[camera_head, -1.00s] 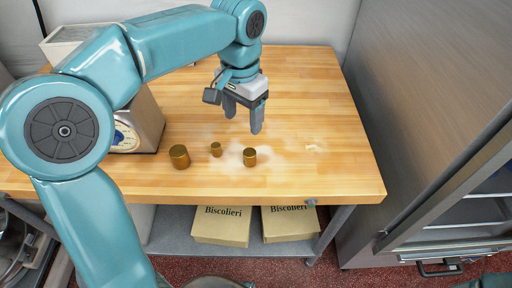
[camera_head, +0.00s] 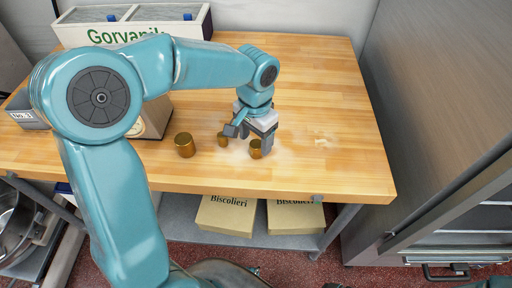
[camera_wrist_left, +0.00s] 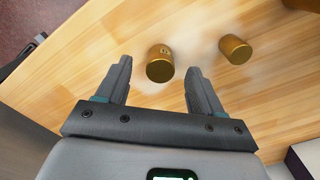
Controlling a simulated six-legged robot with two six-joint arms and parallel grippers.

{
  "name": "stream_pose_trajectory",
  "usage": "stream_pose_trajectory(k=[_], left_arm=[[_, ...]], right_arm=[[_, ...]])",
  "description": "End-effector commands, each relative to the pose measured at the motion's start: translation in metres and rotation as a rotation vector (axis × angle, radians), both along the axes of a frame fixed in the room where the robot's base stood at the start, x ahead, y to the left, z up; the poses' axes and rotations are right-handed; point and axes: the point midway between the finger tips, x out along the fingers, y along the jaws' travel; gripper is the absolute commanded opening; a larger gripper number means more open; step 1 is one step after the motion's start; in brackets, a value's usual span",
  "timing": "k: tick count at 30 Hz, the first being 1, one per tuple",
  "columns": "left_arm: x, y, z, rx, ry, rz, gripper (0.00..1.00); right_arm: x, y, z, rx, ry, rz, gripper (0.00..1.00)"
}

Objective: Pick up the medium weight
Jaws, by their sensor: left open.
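Three brass cylinder weights stand on the wooden table. The medium weight (camera_head: 255,149) is the rightmost in the head view. The small weight (camera_head: 222,139) is left of it, and the large weight (camera_head: 184,145) is at the far left. My left gripper (camera_head: 256,151) is open and points down at the medium weight, partly covering it. In the left wrist view the medium weight (camera_wrist_left: 160,64) shows between the fingertips of the left gripper (camera_wrist_left: 159,67), with a gap on each side. The small weight (camera_wrist_left: 235,49) is to the right, outside the fingers. My right gripper is out of view.
The wooden table (camera_head: 330,100) is clear to the right, with pale floury smudges. A scale (camera_head: 155,118) stands behind my left arm, and a Gorvanik planter-like box (camera_head: 130,28) is at the back. Biscolieri boxes (camera_head: 228,216) sit on the shelf below. A steel cabinet (camera_head: 440,110) is at right.

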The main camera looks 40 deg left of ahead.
Motion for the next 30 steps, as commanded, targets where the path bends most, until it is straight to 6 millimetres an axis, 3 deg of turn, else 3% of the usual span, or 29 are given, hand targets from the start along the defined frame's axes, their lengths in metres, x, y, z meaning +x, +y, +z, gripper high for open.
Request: stream_pose_trajectory(k=[6,15,17,21,22,30], left_arm=[[0.001,0.002,-0.035,0.001,0.005,0.000,0.67],[0.002,0.002,-0.041,0.000,0.002,0.000,0.67],[0.002,0.002,-0.041,0.000,0.002,0.000,0.51],[0.002,0.002,-0.041,0.000,0.002,0.000,0.05],[0.002,0.002,-0.041,0.000,0.002,0.000,0.00],[0.002,0.002,-0.039,0.000,0.000,0.000,0.00]], right_arm=[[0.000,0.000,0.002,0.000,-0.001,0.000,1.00],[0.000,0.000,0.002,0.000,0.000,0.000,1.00],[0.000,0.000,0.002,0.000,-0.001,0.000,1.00],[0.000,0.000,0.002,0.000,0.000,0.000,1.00],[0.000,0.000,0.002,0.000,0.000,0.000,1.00],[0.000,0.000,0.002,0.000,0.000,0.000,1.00]])
